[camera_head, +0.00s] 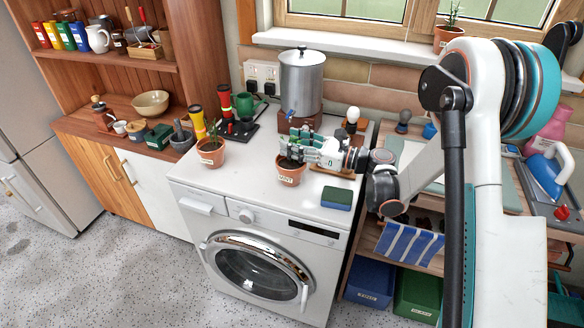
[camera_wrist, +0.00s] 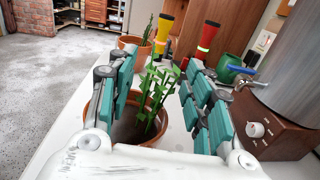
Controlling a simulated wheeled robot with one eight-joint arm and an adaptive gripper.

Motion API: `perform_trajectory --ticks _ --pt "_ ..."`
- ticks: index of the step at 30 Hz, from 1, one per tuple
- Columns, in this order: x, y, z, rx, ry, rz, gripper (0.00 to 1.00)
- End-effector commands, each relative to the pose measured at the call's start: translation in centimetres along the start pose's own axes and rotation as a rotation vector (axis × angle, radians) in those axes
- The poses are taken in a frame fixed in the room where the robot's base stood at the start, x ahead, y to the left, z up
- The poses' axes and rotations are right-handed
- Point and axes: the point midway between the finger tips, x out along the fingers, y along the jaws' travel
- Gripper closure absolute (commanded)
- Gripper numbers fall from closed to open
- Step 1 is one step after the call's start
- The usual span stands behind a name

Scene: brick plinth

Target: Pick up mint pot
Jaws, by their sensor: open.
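The mint pot (camera_head: 290,176) is a terracotta pot with a pale label reading MINT. It stands upright on the white washing machine top. My gripper (camera_head: 291,152) is at the pot's upper part, coming from the right. In the wrist view, the pot (camera_wrist: 133,128) with its green plant (camera_wrist: 152,95) lies between the spread teal-padded fingers of my gripper (camera_wrist: 160,95), one on each side. The fingers are apart. Whether either pad touches the pot's rim cannot be told. The gripper hides much of the plant in the head view.
A second terracotta pot (camera_head: 211,153) stands to the left. Yellow (camera_head: 197,121) and red (camera_head: 225,103) torches stand behind. A steel urn (camera_head: 301,80) on a brown block is close behind my gripper. A green-blue sponge (camera_head: 336,198) lies front right. The front left top is clear.

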Motion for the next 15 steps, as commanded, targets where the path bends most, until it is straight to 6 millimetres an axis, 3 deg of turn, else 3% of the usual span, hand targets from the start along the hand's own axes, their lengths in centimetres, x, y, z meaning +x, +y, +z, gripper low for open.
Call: perform_trajectory --ticks 5,11,15 --pt "-0.01 -0.01 0.09 0.0 0.0 0.0 0.53" --pt "-0.02 -0.01 0.08 0.0 0.0 0.0 0.99" --pt "-0.03 -0.01 0.08 0.0 0.0 0.0 1.0"
